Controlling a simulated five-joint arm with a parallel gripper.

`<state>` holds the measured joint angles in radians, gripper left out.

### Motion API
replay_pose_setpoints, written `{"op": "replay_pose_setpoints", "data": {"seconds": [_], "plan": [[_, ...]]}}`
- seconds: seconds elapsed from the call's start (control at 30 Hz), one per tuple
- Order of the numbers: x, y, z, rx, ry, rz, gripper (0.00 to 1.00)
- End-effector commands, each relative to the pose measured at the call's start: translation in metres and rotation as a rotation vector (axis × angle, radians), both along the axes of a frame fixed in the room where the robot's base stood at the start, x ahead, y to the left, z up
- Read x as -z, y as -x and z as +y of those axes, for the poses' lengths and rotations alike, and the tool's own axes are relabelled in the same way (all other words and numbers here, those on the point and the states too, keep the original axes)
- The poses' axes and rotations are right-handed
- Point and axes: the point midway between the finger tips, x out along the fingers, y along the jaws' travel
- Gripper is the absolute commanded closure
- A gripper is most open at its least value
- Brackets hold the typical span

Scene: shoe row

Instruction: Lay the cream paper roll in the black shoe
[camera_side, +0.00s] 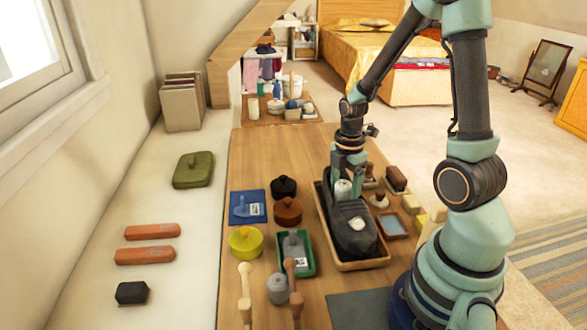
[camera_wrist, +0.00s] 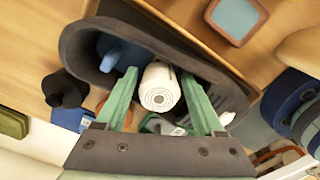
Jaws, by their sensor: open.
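The black shoe (camera_side: 352,228) lies in a wooden tray (camera_side: 374,264) in the side view. In the wrist view its dark rim (camera_wrist: 195,62) curves around the opening. The cream paper roll (camera_side: 343,188) shows at the shoe's opening, below my gripper (camera_side: 346,182). In the wrist view the roll (camera_wrist: 160,85) lies between the two green fingers of my gripper (camera_wrist: 165,82), its spiral end facing the camera. The fingers are open, one on each side of it. The roll's underside is hidden, so I cannot tell what it rests on. A blue object (camera_wrist: 122,52) shows within the shoe's opening.
Several brushes and tins stand right of the tray, including a blue-topped tin (camera_side: 393,223). To its left are a brown lidded pot (camera_side: 288,210), a yellow pot (camera_side: 245,242) and a green tray (camera_side: 311,264). Wooden shoe trees (camera_side: 245,292) stand in front.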

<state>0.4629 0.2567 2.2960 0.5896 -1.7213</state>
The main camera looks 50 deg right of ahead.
Motion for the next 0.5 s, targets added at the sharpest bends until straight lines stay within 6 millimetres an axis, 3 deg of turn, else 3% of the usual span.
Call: {"op": "replay_pose_setpoints", "data": {"seconds": [0.5], "plan": [[-0.0047, -0.0005, -0.0004, 0.000, 0.001, -0.002, 0.30]]}}
